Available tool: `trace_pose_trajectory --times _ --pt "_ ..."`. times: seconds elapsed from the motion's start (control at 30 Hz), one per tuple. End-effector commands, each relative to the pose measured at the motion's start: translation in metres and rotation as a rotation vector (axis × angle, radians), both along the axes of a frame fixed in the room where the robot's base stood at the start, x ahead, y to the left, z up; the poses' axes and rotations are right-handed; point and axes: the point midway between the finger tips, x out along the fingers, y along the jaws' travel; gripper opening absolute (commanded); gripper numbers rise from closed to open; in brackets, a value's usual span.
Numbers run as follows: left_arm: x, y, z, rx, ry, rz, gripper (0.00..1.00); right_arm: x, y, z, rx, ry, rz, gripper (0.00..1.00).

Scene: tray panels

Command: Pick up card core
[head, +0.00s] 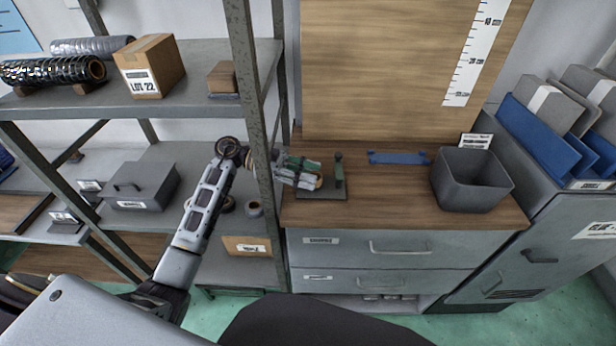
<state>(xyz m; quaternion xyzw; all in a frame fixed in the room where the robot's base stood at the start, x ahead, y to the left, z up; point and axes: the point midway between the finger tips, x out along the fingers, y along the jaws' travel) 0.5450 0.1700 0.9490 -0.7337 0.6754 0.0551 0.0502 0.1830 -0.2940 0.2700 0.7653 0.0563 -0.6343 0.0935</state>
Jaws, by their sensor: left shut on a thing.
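My left gripper (308,175) reaches past the shelf post to the wooden counter top. It is shut on a small tan, rounded piece (319,182) that looks like the card core, mostly hidden by the fingers. I cannot tell whether the held piece touches the base or the counter. My right gripper is not in view.
A grey open bin (470,186) stands on the counter's right, with a blue strip (398,157) left of it. The grey shelf post (250,90) stands close to my left arm. A lidded grey box (142,187) sits on the shelf. The counter's front middle is clear.

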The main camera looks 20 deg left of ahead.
Motion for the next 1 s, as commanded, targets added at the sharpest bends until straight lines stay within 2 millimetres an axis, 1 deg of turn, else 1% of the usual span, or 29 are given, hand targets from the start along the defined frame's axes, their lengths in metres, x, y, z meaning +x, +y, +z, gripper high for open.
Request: trace_pose_trajectory --times 0.23,0.27,0.47,0.7,1.0 --pt "0.0 0.002 0.027 0.004 -0.003 0.001 0.24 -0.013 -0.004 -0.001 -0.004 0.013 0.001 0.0" --pt "0.0 0.008 0.024 0.004 0.001 0.003 0.24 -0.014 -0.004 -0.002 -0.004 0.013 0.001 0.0" --pt "-0.003 0.041 0.023 0.004 0.002 0.002 0.24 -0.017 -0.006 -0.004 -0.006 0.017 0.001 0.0" --pt "-0.007 0.083 0.023 0.005 0.001 0.002 0.23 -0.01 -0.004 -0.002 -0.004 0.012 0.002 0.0" --pt "-0.011 0.135 0.024 0.003 0.002 0.003 0.23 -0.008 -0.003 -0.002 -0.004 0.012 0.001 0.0"
